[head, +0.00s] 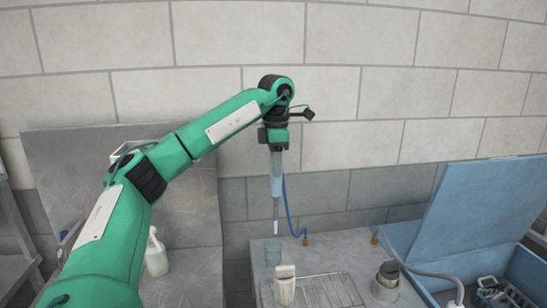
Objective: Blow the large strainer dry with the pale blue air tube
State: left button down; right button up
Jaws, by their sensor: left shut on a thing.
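My left gripper (277,150) hangs pointing down above the grey bench, shut on the pale blue air tube (276,186). The tube is upright, with a thin nozzle pointing down and a blue hose trailing from it to the right. A small bluish cup-like thing (273,251) stands on the bench below the nozzle, with a gap between them. I cannot tell whether it is the large strainer. A dark-topped grey cylinder (388,274) stands further right. My right gripper is out of view.
A wire rack (325,291) lies on the bench (340,245), with a pale container (285,284) at its left. An open blue bin (485,213) with a raised lid is at the right. A white spray bottle (156,252) stands at the left.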

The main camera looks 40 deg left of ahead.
pick_arm(q)
jog(key=s+d+p, duration=0.1)
jog(key=s+d, duration=1.1)
jog(key=d, duration=0.3)
jog(key=s+d+p, duration=0.1)
jog(key=s+d, duration=1.2)
jog(key=d, duration=0.3)
jog(key=shift+d, duration=0.3)
jog(key=shift+s, duration=0.1)
jog(key=shift+s, duration=0.15)
